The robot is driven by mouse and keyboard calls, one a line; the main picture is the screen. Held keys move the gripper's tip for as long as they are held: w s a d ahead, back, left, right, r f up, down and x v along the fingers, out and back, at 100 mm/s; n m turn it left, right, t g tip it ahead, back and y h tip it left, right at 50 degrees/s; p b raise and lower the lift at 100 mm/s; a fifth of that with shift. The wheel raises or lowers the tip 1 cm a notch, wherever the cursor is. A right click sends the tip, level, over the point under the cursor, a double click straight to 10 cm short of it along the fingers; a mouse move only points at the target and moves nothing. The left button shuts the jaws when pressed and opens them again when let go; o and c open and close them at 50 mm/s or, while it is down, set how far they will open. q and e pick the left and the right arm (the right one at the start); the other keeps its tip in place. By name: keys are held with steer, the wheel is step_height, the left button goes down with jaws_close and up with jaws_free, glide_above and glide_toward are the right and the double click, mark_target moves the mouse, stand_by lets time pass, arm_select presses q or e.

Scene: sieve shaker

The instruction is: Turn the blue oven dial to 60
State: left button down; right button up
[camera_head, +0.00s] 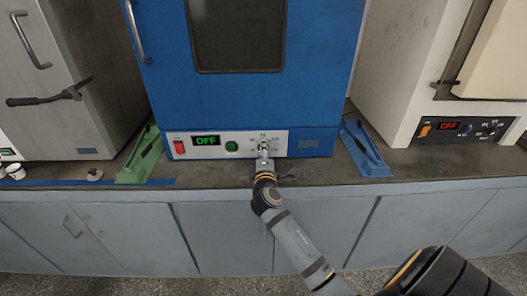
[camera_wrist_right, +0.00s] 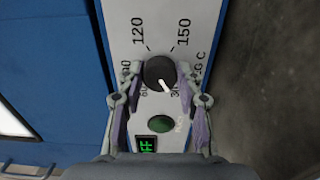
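The blue oven (camera_head: 235,100) stands in the middle of the counter with a white control panel along its bottom. Its display (camera_head: 206,140) reads OFF in green. In the right wrist view the black round dial (camera_wrist_right: 160,73) has a white pointer aimed down and slightly right, near a partly hidden 30. The label 60 sits lower left; 120 and 150 are above. My right gripper (camera_head: 264,157) is in front of the dial. Its fingers (camera_wrist_right: 160,80) are spread, one on each side of the dial; I cannot tell if they touch it. My left gripper is not in view.
A green button (camera_head: 232,146) and red switch (camera_head: 180,147) are left of the dial. A green rack (camera_head: 141,158) and blue rack (camera_head: 364,150) flank the oven. A grey oven (camera_head: 75,70) stands left, a white one (camera_head: 400,80) right. The counter front edge is narrow.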

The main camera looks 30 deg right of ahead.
steer(key=c, duration=0.4)
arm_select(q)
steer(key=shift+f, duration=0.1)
arm_select(e)
steer(key=shift+o, duration=0.2)
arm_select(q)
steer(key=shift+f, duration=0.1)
arm_select(e)
steer(key=shift+f+m, duration=0.1)
steer(key=shift+m, duration=0.2)
steer(key=shift+m+b, duration=0.4)
steer(key=shift+b, duration=0.2)
steer(key=m+b, duration=0.4)
steer(key=m, duration=0.3)
steer(key=shift+f, duration=0.1)
steer(key=shift+m+b, duration=0.75)
steer(key=shift+m, duration=0.25)
arm_select(q)
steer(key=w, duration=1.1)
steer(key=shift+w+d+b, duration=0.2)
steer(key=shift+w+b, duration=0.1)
steer(key=shift+b, duration=0.05)
arm_select(e)
steer(key=shift+m, duration=0.8)
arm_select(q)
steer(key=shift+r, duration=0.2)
